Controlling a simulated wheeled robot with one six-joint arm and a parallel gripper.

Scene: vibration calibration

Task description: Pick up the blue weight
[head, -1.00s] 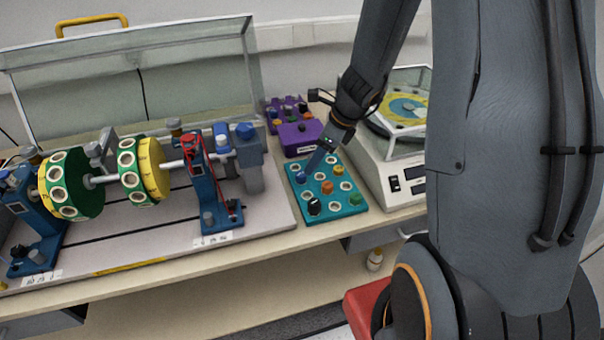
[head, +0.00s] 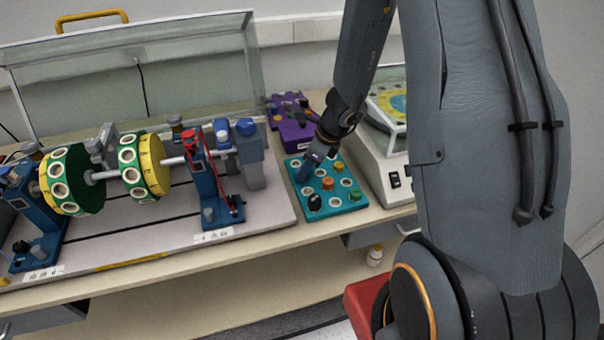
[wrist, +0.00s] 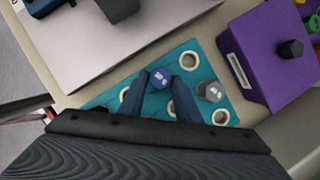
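The blue weight (wrist: 160,77) sits in the teal tray (wrist: 96,103) in the wrist view. My gripper (wrist: 160,80) is low over the tray with one finger on each side of the weight. The fingers look open, with slight gaps beside the weight; firm contact does not show. In the head view my gripper (head: 304,172) is over the left part of the teal tray (head: 345,206) and hides the blue weight.
A grey weight (wrist: 211,91) stands just right of my fingers. Black (head: 315,202), orange (head: 327,183), yellow (head: 338,167) and green (head: 355,195) weights share the tray. A purple box (head: 297,137) stands behind, a rotor rig (head: 207,185) left, a balance (head: 375,165) right.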

